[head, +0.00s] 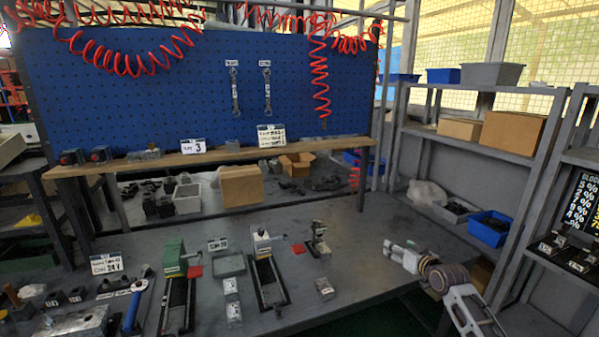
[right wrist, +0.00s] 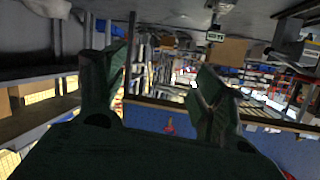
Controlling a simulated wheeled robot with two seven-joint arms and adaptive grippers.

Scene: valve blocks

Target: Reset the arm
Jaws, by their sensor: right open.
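My right arm (head: 455,285) comes in from the lower right of the head view, beyond the right part of the workbench (head: 340,235). My left gripper and left arm are not in the head view.
Valve blocks stand on the bench, one with a green block (head: 174,258) and one with a white top (head: 262,243). A small metal fitting (head: 319,238) stands right of them. A grey shelf (head: 470,148) with boxes and a blue bin (head: 489,229) is at the right.

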